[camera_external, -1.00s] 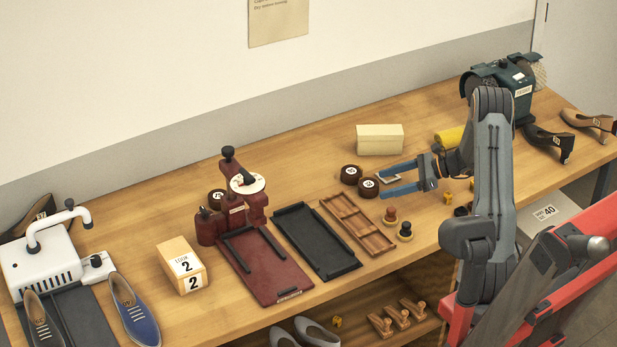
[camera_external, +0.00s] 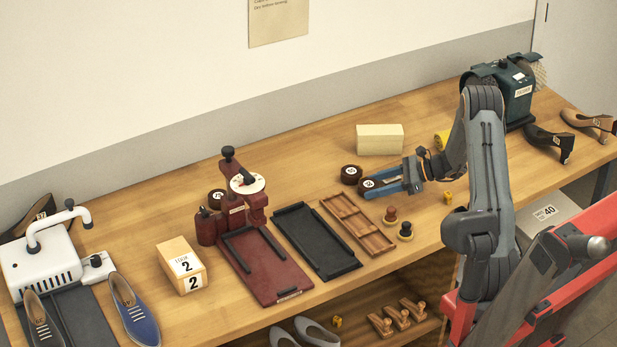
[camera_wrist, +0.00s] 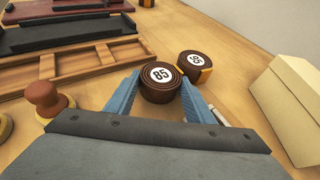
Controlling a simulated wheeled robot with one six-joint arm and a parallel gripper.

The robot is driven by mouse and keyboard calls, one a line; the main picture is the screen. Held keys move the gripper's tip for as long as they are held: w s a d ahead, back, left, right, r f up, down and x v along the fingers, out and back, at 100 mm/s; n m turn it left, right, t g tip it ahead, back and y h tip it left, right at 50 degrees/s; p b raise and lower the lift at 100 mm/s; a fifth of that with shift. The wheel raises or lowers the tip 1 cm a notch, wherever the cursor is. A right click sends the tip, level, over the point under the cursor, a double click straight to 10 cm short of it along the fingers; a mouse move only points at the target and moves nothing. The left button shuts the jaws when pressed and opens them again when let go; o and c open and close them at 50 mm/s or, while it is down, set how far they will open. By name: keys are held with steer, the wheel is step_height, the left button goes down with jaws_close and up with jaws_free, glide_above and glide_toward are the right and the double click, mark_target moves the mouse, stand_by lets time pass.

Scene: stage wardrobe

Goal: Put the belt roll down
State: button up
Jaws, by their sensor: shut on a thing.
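A dark brown belt roll labelled 85 sits between the blue fingers of my gripper (camera_wrist: 160,98) in the wrist view. My gripper (camera_external: 382,182) is shut on this belt roll (camera_wrist: 160,92), and the roll (camera_external: 368,186) also shows at the fingertips in the external view. It is upright with its label facing up, at or very near the table top; I cannot tell whether it touches the wood. A second belt roll (camera_external: 351,174) stands just behind it, apart from the fingers, and shows at the right in the wrist view (camera_wrist: 195,66).
A wooden compartment tray (camera_external: 357,225) and a black tray (camera_external: 316,242) lie to the left. Two small knobs (camera_external: 391,215) (camera_external: 405,231) stand in front. A cream box (camera_external: 380,139) stands behind. A red press (camera_external: 232,208) is further left. Bare table (camera_external: 300,180) lies behind the trays.

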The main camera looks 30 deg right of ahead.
step_height(320, 180, up, 10)
steer(key=shift+f+b, duration=0.1)
steer(key=shift+b, duration=0.85)
steer(key=w+a+b, duration=0.2)
steer(key=w+a, duration=0.7)
steer(key=a, duration=0.1)
steer(key=b, duration=0.2)
glide_above(273, 187)
steer(key=shift+f+p, duration=0.7)
steer(key=shift+f, duration=4.05)
steer(key=o, duration=1.2)
steer(key=shift+f, duration=0.15)
steer(key=shift+r, duration=0.25)
steer(key=b+v, duration=0.1)
steer(key=v, duration=1.1)
steer(key=shift+f+b, duration=0.1)
steer(key=shift+b, duration=0.2)
